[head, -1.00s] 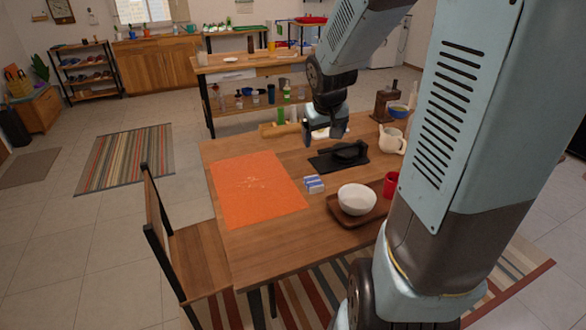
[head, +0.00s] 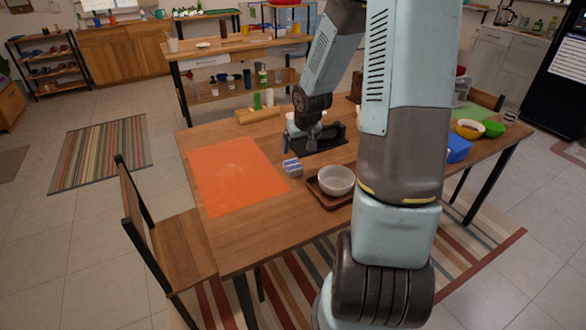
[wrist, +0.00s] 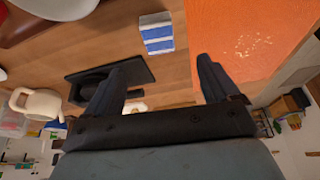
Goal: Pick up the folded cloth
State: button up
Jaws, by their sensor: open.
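The folded cloth (head: 292,167) is a small blue-and-white striped block on the wooden table, just right of the orange mat. In the wrist view the folded cloth (wrist: 156,35) lies beyond my fingertips, roughly between their lines, with blue and white bands. My gripper (head: 312,142) hangs beyond the cloth in the head view, near the black tray. In the wrist view my gripper (wrist: 161,66) has its two dark fingers spread, with nothing between them but table and part of the tray. The cloth is apart from both fingers.
The orange mat (head: 235,178) lies flat to the left. A black tray (head: 322,140) with a dark item sits behind the cloth. A white bowl (head: 336,180) on a brown tray stands to the right. A cream jug (wrist: 38,103) shows in the wrist view.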

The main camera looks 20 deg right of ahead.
send_over(293, 164)
jog(key=s, duration=0.3)
notch_tip(293, 164, down, 6)
jog(key=shift+w+a+f, duration=0.1)
jog(key=shift+f, duration=0.05)
jog(key=shift+w+d+x, duration=0.1)
jog(key=shift+x, duration=1.25)
jog(key=shift+w+d+x, duration=0.1)
jog(key=shift+x, duration=1.2)
jog(key=shift+c, duration=0.2)
jog(key=c, duration=1.1)
notch_tip(293, 164, up, 28)
jog(key=o, duration=0.5)
jog(key=c, duration=0.4)
